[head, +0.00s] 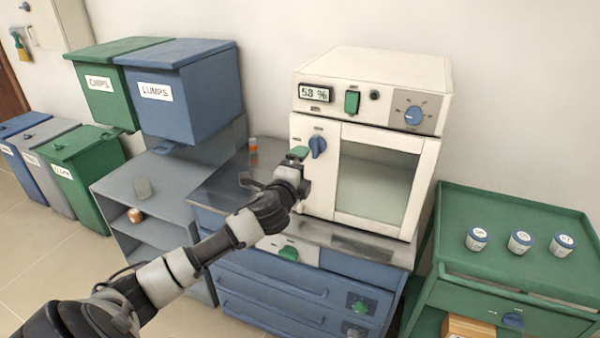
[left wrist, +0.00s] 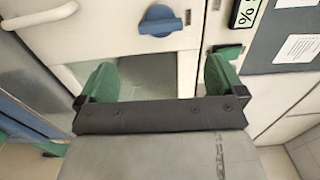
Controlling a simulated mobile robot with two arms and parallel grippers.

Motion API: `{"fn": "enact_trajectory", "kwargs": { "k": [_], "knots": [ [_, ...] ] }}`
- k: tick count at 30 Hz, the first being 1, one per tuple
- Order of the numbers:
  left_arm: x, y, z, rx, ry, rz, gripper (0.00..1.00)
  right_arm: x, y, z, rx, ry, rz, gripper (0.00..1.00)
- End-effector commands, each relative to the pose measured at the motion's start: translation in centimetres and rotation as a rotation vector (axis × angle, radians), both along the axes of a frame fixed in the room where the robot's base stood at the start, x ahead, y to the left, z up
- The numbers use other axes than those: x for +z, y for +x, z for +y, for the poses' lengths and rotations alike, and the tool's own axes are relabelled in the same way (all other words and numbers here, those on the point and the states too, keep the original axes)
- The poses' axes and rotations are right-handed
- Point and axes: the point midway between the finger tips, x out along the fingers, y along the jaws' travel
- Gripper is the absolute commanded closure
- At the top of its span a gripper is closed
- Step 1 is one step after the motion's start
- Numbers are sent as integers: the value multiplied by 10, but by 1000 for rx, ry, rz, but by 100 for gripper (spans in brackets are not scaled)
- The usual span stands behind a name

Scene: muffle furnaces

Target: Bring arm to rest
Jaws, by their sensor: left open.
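My left arm reaches in from the lower left in the head view. My left gripper (head: 276,168) is in front of the left side of the white muffle furnace (head: 375,65), near its blue door knob (head: 317,146). In the left wrist view the gripper (left wrist: 162,80) has its two green finger pads wide apart, with nothing between them. Beyond the pads are the furnace front, its window and a blue knob (left wrist: 160,22). Whether the gripper touches the furnace cannot be told. My right gripper is not in view.
The furnace stands on a metal-topped blue drawer cabinet (head: 270,292). A green cart (head: 510,205) at right carries three small lidded jars (head: 520,241). A grey shelf (head: 150,205) and the green and blue bins (head: 195,95) are at left. Open floor (head: 40,250) lies at lower left.

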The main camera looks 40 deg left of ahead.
Motion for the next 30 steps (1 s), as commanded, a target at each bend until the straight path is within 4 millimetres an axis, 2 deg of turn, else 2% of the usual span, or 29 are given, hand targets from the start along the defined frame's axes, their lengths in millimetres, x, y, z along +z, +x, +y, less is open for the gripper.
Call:
{"fn": "enact_trajectory", "kwargs": {
  "k": [23,26,29,30],
  "knots": [
    [-1,-1,-1,-1,-2,1,2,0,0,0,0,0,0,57],
    [-16,-1,1,6,-26,26,2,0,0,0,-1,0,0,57],
    [-59,-2,5,20,-95,92,2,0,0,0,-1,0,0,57],
    [-84,-5,7,31,-137,130,2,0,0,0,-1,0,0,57]
  ]
}}
